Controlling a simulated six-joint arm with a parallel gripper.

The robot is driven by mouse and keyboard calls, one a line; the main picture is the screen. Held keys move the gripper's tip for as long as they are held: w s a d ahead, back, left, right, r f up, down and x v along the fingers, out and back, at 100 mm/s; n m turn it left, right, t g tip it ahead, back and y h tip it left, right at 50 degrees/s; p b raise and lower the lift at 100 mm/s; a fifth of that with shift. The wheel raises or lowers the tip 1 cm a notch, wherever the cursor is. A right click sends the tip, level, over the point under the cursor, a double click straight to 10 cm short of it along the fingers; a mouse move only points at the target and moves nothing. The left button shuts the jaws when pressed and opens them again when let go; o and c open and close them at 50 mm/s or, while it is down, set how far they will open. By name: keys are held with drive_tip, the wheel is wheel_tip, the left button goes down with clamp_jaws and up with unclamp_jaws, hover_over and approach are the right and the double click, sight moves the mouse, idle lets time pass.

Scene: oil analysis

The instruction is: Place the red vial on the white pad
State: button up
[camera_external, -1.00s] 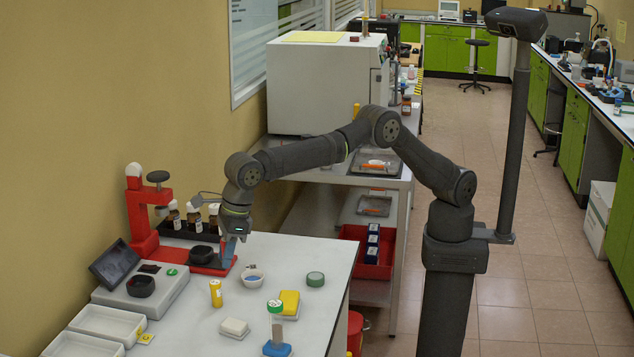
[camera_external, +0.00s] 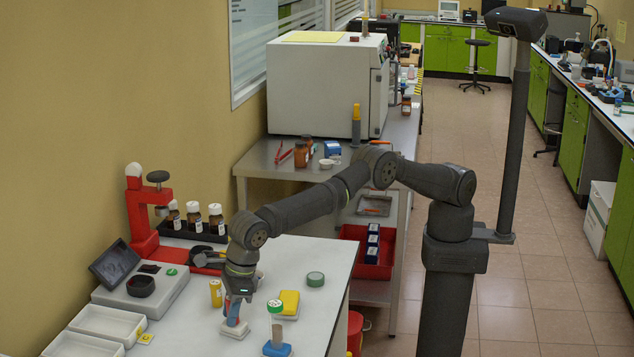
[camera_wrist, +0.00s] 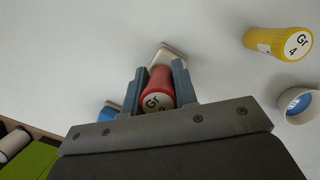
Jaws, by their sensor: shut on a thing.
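My gripper (camera_external: 234,316) is low over the white pad (camera_external: 239,333) on the near part of the table. Its blue-grey fingers are shut on the red vial (camera_wrist: 158,87), one finger on each side in the wrist view. The vial's end, marked "Gr", faces the camera. In the external view the vial is mostly hidden by the fingers. The white pad also shows in the wrist view (camera_wrist: 172,52), just beyond the vial and partly hidden by it. I cannot tell whether the vial touches the pad.
A yellow vial (camera_external: 216,293) stands left of my gripper. White trays (camera_external: 84,344) lie at the near left. A green-grey disc (camera_external: 315,279) lies farther back.

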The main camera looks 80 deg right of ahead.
drive_tip(key=shift+f, duration=0.15)
drive_tip(key=o, duration=0.9)
drive_tip(key=shift+o, duration=0.2)
drive_tip(key=v, duration=1.2)
drive_tip(key=shift+r, duration=0.2)
drive_tip(key=x, duration=1.2)
drive_tip(key=shift+r, duration=1.85)
